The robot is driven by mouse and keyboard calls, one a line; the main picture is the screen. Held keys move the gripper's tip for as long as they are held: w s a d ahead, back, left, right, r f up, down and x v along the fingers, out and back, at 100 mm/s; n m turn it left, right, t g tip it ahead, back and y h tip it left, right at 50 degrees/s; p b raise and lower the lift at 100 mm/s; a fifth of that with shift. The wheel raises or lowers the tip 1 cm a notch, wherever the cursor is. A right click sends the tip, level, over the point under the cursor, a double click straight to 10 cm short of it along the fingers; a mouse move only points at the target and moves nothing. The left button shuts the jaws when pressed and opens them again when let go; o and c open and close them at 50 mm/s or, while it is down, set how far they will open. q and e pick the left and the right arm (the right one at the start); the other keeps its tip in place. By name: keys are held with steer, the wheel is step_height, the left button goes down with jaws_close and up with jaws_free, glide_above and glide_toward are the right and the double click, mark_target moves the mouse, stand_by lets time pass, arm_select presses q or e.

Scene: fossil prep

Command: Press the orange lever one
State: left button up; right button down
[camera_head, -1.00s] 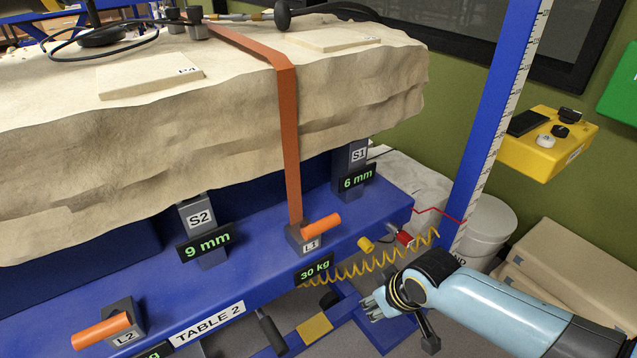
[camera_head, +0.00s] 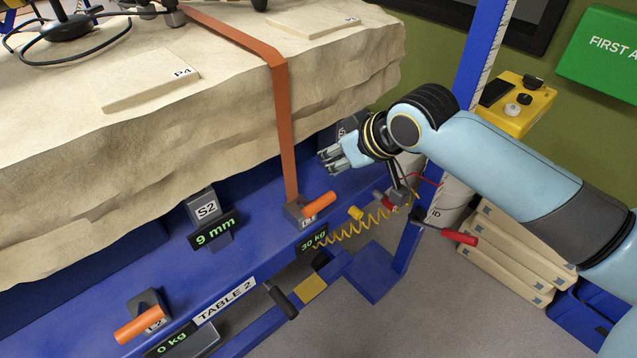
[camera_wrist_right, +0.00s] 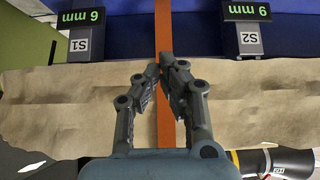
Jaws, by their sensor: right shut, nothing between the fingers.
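The orange lever L1 (camera_head: 319,204) sits on a grey block on the blue table edge, at the foot of the orange strap (camera_head: 286,120). Its handle points right and slightly up in the picture. My right gripper (camera_head: 327,162) shows above the lever in the head view, apart from it, its fingers shut and empty. In the right wrist view the fingertips (camera_wrist_right: 167,62) come together in front of the strap (camera_wrist_right: 163,30); lever L1 does not show there. A second orange lever, L2 (camera_head: 140,325), is at the lower left. My left gripper is not in view.
A large pale rock block (camera_head: 180,150) fills the left side. Displays read 9 mm (camera_head: 214,235) at S2 and 30 kg (camera_head: 312,240) below L1. A coiled yellow hose (camera_head: 365,228) and a blue post (camera_head: 480,60) stand right of the lever.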

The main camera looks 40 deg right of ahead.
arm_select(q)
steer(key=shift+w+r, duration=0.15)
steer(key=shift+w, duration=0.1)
arm_select(e)
steer(key=w+f, duration=0.1)
steer(key=f, duration=0.2)
steer(key=w+f, duration=0.1)
steer(key=f, duration=0.3)
steer(key=w+f, duration=0.2)
steer(key=f, duration=0.1)
steer(key=shift+w+a+f, duration=0.1)
steer(key=shift+a+f, duration=0.05)
steer(key=shift+f, duration=0.15)
